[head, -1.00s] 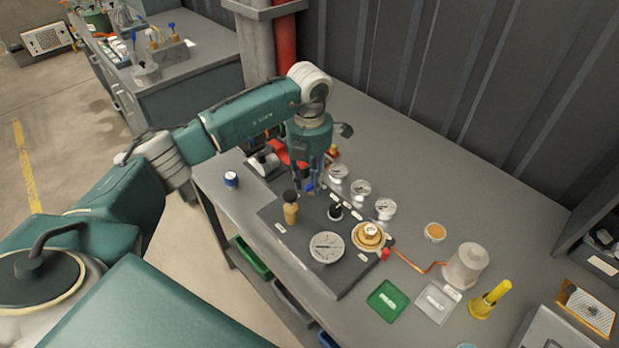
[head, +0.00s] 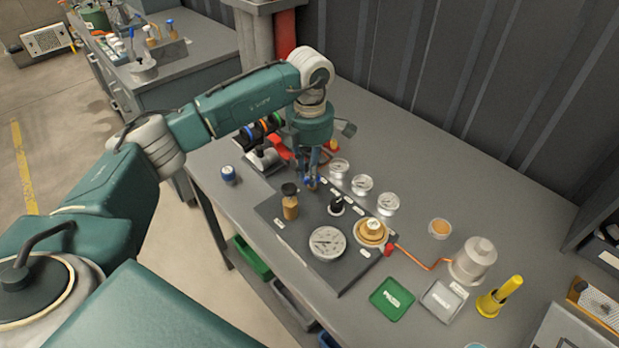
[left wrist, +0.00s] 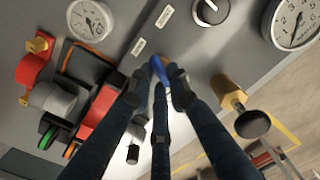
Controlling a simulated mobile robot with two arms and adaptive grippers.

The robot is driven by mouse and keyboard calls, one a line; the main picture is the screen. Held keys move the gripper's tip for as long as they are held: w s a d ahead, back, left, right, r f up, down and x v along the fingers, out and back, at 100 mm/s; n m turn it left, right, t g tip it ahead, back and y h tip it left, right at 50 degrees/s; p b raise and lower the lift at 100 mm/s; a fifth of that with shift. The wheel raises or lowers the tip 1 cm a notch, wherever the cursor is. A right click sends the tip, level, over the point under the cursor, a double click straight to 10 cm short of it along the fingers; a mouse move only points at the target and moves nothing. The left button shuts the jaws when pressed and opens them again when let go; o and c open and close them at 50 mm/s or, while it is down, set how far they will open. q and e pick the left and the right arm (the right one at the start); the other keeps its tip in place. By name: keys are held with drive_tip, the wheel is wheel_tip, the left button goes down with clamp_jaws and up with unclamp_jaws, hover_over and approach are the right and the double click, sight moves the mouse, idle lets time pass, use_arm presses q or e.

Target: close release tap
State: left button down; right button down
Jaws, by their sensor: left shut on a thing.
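The release tap's blue lever (head: 307,180) is on the dark panel (head: 340,275), behind the black-topped brass post (head: 290,206). The lever also shows in the left wrist view (left wrist: 178,75). My left gripper (head: 312,176) points down at the tap, with its fingers closed on the blue lever. In the left wrist view the dark fingers (left wrist: 162,82) converge around the lever and hide part of it. The tap's body is mostly hidden, so I cannot tell its exact angle. My right gripper is in neither current view.
Three small gauges (head: 362,185) stand right of my left gripper. A black knob (head: 336,206), a large gauge (head: 327,243) and a brass fitting (head: 371,232) are nearer. Red-handled parts (head: 279,148) stand close on the left. The bench's back right is clear.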

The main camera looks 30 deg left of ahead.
use_arm(q)
drive_tip(key=m+b, duration=0.1)
drive_tip(key=m, duration=0.1)
drive_tip(key=m+b, duration=0.1)
drive_tip(key=shift+w+m, duration=0.2)
drive_tip(key=shift+m, duration=0.2)
drive_tip(key=m+b, duration=0.2)
drive_tip(key=m, duration=0.1)
drive_tip(key=shift+w+m, duration=0.1)
drive_tip(key=shift+m, duration=0.2)
drive_tip(key=m+b, duration=0.1)
drive_tip(key=m, duration=0.2)
drive_tip(key=shift+d, duration=0.1)
drive_tip(key=shift+w+d+r+m+b, duration=0.1)
drive_tip(key=shift+m+b, duration=0.3)
drive_tip(key=shift+m, duration=1)
drive_tip(key=c, duration=1.6)
unclamp_jaws()
drive_tip(key=shift+c, duration=0.2)
